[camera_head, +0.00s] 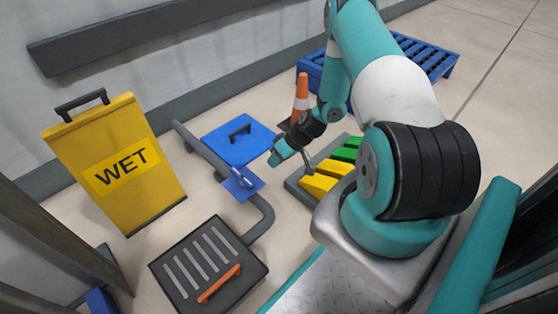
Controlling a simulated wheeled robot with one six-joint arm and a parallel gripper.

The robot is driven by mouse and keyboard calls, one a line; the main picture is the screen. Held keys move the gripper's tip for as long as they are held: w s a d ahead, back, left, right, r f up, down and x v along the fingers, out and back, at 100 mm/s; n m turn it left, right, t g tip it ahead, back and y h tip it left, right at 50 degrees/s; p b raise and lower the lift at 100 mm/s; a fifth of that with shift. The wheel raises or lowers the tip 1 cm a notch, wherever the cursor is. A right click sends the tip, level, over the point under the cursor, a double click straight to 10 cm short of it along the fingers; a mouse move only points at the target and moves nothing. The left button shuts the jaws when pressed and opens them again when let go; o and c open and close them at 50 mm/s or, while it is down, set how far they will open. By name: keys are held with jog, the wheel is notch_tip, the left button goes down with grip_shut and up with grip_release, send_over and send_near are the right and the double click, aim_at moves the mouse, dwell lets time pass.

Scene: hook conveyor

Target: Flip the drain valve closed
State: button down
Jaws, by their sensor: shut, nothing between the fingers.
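A grey pipe (262,208) runs along the floor and bends toward a dark drain box. On it sits a valve with a blue lever (241,178) over a small blue plate (247,191). The lever's exact angle is too small to tell. The drain box (163,273) has a slotted grate and an orange bar (218,284) on top. My gripper (277,158) is shut and empty. It appears in the picture to the right of and a little above the blue lever, apart from it.
A yellow WET sign (118,165) stands at the left. A blue hatch with a black handle (238,145) lies behind the valve. An orange cone (301,100), a tray of yellow and green blocks (321,185) and a blue pallet (425,55) lie to the right.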

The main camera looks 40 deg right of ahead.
aim_at(242, 178)
jog(key=w+a+f+b, duration=0.1)
jog(key=a+f+b, duration=0.2)
jog(key=a, duration=0.3)
jog(key=shift+w+a+f+b, duration=0.15)
jog(key=shift+w+f+b, duration=0.25)
jog(key=shift+b, duration=0.25)
jog(key=shift+s+r+p, duration=0.1)
jog(key=shift+p, duration=0.2)
